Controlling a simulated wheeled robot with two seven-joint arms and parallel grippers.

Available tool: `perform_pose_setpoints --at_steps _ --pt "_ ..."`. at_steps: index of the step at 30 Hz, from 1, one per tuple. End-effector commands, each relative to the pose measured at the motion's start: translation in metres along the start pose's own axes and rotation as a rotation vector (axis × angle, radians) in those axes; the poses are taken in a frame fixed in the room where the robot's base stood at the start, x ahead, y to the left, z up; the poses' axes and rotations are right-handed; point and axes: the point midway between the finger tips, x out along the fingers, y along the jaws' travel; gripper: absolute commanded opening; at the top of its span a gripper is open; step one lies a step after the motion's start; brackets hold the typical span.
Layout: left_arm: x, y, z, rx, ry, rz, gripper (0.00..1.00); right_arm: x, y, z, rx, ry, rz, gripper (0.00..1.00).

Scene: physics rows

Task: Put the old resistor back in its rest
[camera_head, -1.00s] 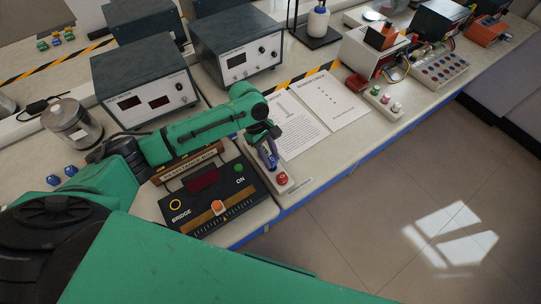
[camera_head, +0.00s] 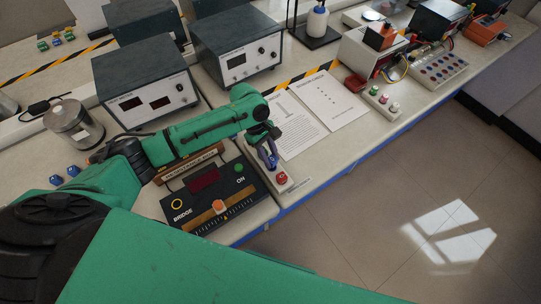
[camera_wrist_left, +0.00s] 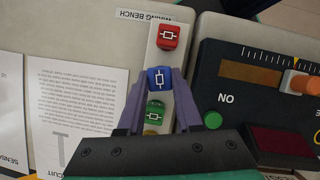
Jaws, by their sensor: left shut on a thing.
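My left gripper (camera_head: 268,157) is over a narrow white strip near the bench's front edge. In the left wrist view the gripper (camera_wrist_left: 160,78) is shut on a blue block (camera_wrist_left: 160,84) marked with a resistor symbol. The blue block lines up with the white strip (camera_wrist_left: 154,54), between a red block (camera_wrist_left: 168,37) and a green block (camera_wrist_left: 155,114). I cannot tell whether it rests in the strip or hangs just above. The red block also shows in the head view (camera_head: 282,177). My right gripper is not in view.
The black resistance box (camera_head: 243,193) stands close beside the strip. Printed sheets (camera_head: 338,103) lie on its other side. Another white strip (camera_head: 382,100) with coloured blocks is farther along the bench. Grey meter boxes (camera_head: 145,85) stand behind. Two blue pieces (camera_head: 72,170) lie at left.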

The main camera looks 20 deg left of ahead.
Motion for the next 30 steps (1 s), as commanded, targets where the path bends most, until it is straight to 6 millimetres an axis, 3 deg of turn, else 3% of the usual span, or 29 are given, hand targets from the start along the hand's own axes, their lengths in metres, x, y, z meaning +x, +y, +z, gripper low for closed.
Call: perform_pose_setpoints --at_steps 30 --pt "0.003 0.0 -0.001 0.0 0.0 0.0 0.0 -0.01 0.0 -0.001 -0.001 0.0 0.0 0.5"
